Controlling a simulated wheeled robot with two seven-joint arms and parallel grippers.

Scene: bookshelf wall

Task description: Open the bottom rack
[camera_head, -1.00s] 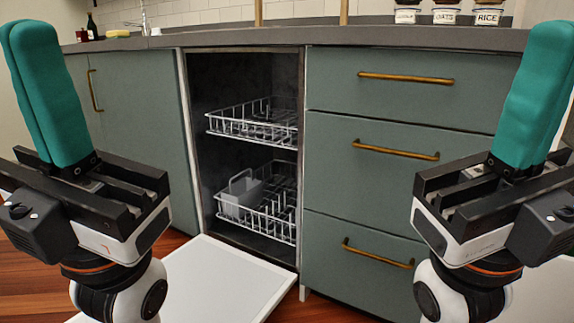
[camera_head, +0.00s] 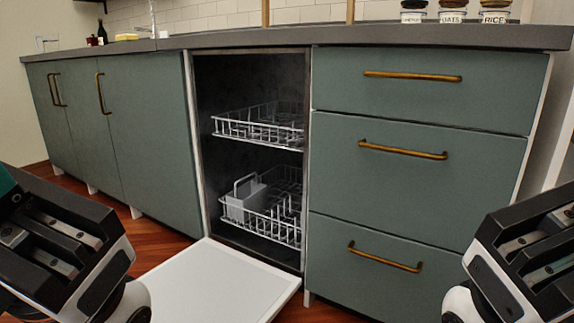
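The bottom rack (camera_head: 272,228) is a white wire rack low inside the open dishwasher (camera_head: 222,85). It holds a light grey basket (camera_head: 243,200) at its left front and sits within the dark cavity. The top rack (camera_head: 258,135) is above it. The dishwasher door (camera_head: 215,280) is folded down flat in front.
Green drawers (camera_head: 410,185) with brass handles stand right of the dishwasher, green cabinets (camera_head: 150,140) left of it. The counter (camera_head: 240,38) above carries jars (camera_head: 453,14) and a bottle (camera_head: 102,33). Wooden floor (camera_head: 165,245) shows around the lowered door.

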